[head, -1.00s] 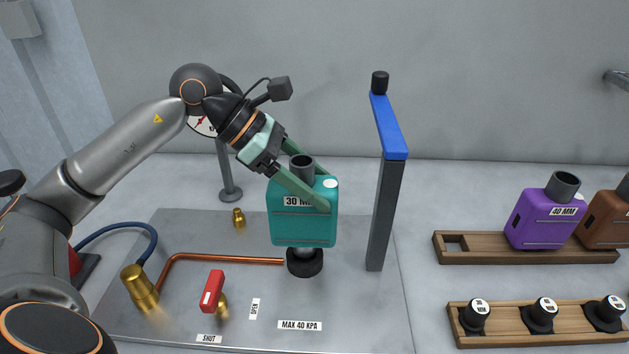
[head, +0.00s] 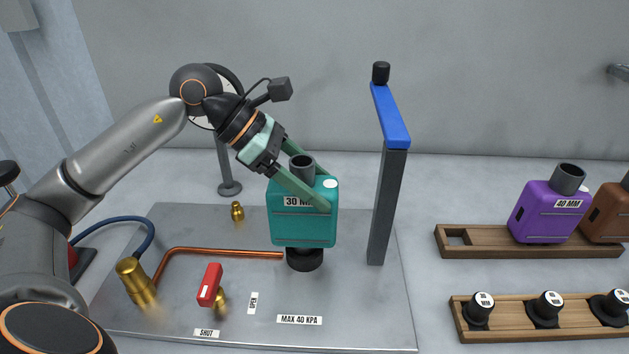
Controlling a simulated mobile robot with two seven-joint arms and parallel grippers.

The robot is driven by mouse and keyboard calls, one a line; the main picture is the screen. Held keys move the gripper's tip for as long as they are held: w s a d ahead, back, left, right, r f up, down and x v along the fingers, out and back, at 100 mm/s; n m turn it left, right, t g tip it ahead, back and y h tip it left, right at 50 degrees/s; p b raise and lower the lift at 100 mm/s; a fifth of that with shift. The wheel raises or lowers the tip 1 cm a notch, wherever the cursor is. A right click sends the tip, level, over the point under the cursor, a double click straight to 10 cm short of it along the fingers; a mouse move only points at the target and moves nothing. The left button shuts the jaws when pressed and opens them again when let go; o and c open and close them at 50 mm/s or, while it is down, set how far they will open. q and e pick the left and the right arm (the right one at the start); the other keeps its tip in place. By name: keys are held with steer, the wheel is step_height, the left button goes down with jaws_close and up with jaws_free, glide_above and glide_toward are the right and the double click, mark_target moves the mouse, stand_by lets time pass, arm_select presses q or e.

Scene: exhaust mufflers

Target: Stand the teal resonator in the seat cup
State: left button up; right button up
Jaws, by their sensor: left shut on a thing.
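The teal resonator (head: 303,229), labelled 30 MM, is upright with its dark grey neck on top. My left gripper (head: 322,193) is shut on it from the upper left, with one green finger across its front face. The black seat cup (head: 305,260) stands on the metal plate directly below the resonator. The resonator's lower end is at the cup's top; I cannot tell whether it is fully seated. My right gripper is not in view.
A grey post with a blue arm (head: 391,120) rises just right of the resonator. A copper pipe (head: 215,251), a red valve handle (head: 210,285) and brass fittings are on the metal plate (head: 365,305). Wooden racks with a purple resonator (head: 547,218) and black plugs stand right.

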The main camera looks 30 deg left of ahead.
arm_select(q)
steer(key=shift+f+b, duration=0.6)
stand_by(0.6)
steer(key=o, duration=1.2)
steer(key=shift+o, duration=0.6)
steer(key=shift+f, duration=0.15)
